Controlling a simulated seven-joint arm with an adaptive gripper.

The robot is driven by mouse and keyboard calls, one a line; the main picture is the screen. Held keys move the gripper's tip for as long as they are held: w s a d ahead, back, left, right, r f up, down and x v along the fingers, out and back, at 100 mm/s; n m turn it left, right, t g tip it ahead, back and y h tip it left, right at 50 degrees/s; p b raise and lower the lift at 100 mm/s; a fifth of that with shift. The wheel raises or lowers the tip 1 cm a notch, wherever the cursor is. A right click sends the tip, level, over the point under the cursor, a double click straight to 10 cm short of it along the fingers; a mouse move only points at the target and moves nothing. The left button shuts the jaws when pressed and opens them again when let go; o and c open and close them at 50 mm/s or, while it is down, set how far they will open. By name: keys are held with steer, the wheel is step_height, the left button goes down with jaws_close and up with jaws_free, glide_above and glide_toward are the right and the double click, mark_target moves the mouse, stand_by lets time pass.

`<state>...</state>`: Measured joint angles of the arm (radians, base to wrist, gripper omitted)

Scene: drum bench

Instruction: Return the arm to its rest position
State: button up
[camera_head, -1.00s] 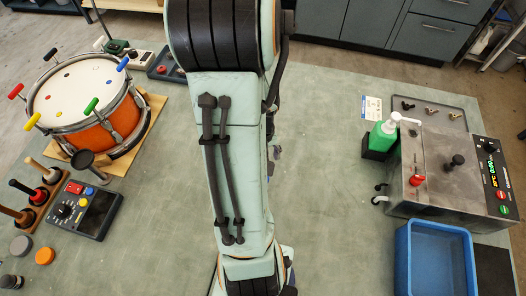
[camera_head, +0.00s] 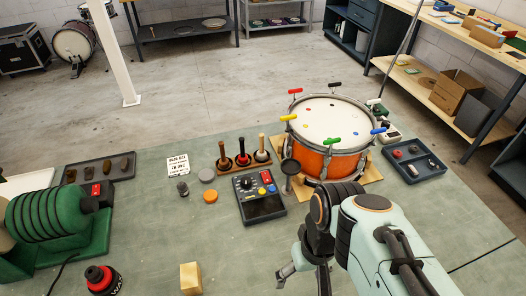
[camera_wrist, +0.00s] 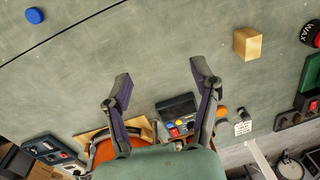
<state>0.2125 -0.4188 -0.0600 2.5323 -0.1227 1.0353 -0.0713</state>
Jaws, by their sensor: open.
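My arm (camera_head: 385,245) reaches in from the lower right of the head view, its jointed end bent down over the green bench. My gripper (camera_head: 303,278) hangs above the bench near the bottom edge, partly cut off there.
The orange drum (camera_head: 325,135) stands just beyond my arm, with the control box (camera_head: 258,197) to its left. A wooden block (camera_head: 190,278) and a green machine (camera_head: 50,220) are farther left. Bare bench surrounds the block, which also shows in the wrist view (camera_wrist: 247,44).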

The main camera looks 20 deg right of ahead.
steer(key=s+a, duration=0.1)
steer(key=a+r+n, duration=0.1)
steer(key=s+a+n, duration=0.1)
steer(key=a, duration=0.1)
steer(key=shift+s+r, duration=0.15)
steer(key=shift+s, duration=0.2)
